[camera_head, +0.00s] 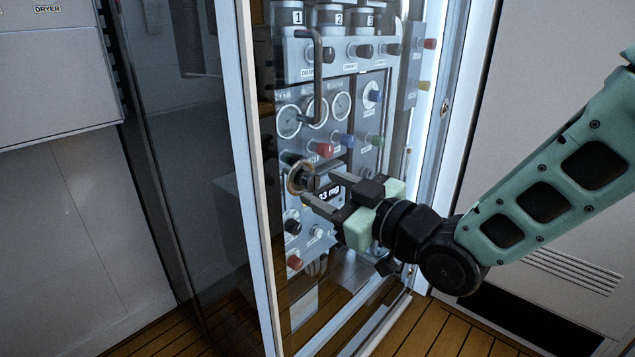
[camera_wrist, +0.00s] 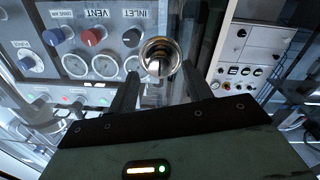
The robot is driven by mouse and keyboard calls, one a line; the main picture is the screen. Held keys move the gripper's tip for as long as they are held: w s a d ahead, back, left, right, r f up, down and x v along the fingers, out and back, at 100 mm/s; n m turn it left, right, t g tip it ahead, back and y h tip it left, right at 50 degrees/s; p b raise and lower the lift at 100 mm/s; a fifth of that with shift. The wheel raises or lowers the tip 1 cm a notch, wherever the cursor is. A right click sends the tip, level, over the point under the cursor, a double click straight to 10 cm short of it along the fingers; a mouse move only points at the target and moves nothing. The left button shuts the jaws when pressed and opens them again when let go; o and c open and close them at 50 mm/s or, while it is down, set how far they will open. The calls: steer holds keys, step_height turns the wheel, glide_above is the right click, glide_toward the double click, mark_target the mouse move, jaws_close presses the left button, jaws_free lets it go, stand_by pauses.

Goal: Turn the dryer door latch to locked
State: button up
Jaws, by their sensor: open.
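A round, brass-rimmed metal fitting (camera_head: 300,178) sits at the tips of my gripper; I cannot tell for sure whether it is the dryer door latch or what it is mounted on. My gripper (camera_head: 318,187) is open, its two fingers reaching left toward the fitting. In the wrist view, the fitting (camera_wrist: 160,56) shows as a shiny round end, centred between and just beyond the fingertips (camera_wrist: 160,73). I cannot tell whether the fingers touch it. The tall glass door (camera_head: 249,150) with a pale frame stands left of my gripper. The latch's turned position is not readable.
A grey panel (camera_head: 355,140) with gauges and coloured knobs lies behind my gripper, with a pipe handle (camera_head: 318,75) above. A white cabinet labelled DRYER (camera_head: 50,70) stands at the left. A pale frame post (camera_head: 465,110) stands at the right. Wooden floor (camera_head: 440,335) is clear below.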

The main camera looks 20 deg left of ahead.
mark_target(309, 181)
steer(key=shift+x, duration=1.45)
steer(key=shift+c, duration=0.3)
steer(key=c, duration=0.9)
